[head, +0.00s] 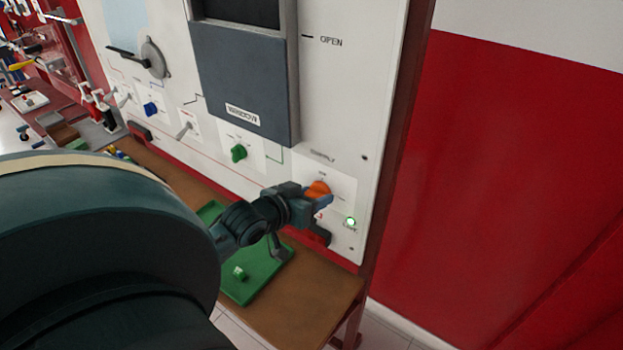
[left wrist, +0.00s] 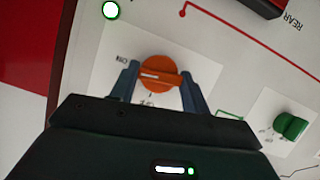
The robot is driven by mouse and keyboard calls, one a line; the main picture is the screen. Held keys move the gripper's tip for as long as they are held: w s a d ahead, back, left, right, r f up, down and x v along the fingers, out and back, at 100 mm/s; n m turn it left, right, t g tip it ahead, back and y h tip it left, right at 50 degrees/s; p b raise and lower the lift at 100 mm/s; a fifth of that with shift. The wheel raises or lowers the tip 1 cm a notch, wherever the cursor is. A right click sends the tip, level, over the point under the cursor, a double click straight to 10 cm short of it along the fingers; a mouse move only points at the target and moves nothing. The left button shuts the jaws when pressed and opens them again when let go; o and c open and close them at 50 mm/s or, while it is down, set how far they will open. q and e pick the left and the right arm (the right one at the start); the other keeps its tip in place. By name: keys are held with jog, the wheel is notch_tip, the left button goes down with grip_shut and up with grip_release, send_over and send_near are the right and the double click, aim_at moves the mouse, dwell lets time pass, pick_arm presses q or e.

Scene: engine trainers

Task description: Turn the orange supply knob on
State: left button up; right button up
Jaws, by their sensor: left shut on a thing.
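The orange supply knob (head: 317,188) is on the white panel under the SUPPLY label, at the lower right in the head view. It shows at the middle of the left wrist view (left wrist: 160,72). My left gripper (head: 312,199) is shut on the knob, with one finger at each end of its bar. In the left wrist view the bar lies nearly level, and its white mark is at the left, on the side of the ON label. The other label is partly hidden. A small lamp (head: 350,221) beside the knob is lit green. My right gripper is not in view.
A green knob (head: 238,153) sits left of the orange one, below a dark window box (head: 243,90). A blue knob (head: 151,109) and switches are farther left. A brown bench (head: 310,290) with a green tray (head: 245,290) is below. Free floor lies right of the panel.

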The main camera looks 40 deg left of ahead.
pick_arm(q)
jog(key=shift+m+y, duration=0.5)
jog(key=shift+m, duration=0.1)
dwell(0.3)
jog(key=o, duration=1)
